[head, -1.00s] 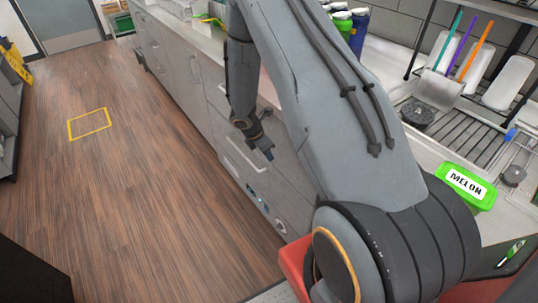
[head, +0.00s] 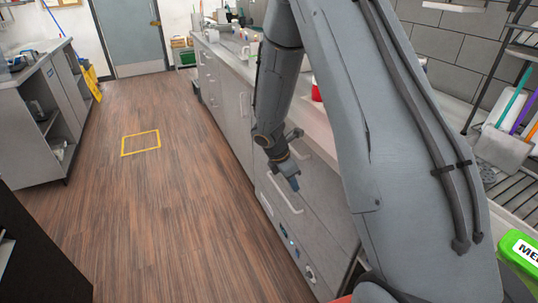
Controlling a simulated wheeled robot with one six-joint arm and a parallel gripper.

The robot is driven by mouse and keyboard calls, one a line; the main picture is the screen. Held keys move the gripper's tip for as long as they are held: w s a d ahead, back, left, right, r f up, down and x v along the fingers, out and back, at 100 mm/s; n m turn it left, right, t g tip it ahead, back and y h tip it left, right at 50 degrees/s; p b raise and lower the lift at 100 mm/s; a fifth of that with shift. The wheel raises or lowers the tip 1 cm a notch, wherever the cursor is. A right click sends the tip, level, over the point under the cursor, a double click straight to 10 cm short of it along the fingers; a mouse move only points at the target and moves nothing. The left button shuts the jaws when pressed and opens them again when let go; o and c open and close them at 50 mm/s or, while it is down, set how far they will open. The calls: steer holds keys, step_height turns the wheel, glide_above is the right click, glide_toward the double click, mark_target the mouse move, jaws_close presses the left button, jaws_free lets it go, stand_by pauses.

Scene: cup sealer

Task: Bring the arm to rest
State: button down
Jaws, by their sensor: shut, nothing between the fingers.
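My arm (head: 400,150) fills the right half of the head view, and its forearm hangs down beside the counter front. My gripper (head: 292,182) is at the low end of the forearm, in front of the drawers. It looks small and dark, points down, and is shut with nothing in it. The large arm link hides much of the counter behind it.
The drawer counter (head: 232,100) runs along the right, close to my gripper. A green box (head: 520,255) with a partly visible label stands at the lower right. Wooden floor (head: 150,220) is open on the left, with a yellow square outline (head: 141,143). A shelved counter (head: 40,110) stands far left.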

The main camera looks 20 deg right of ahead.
steer(key=s+a+r+m+y, duration=0.2)
steer(key=s+a+r+m, duration=0.2)
steer(key=s+r+m, duration=0.3)
steer(key=s+a+r+m+y, duration=0.2)
steer(key=s+a+r+m, duration=0.2)
steer(key=s+r+m, duration=0.4)
steer(key=s+m+b, duration=0.1)
steer(key=s+m, duration=0.3)
steer(key=shift+s+a+m+t, duration=0.15)
steer(key=shift+s+m+t, duration=0.15)
steer(key=shift+t, duration=0.1)
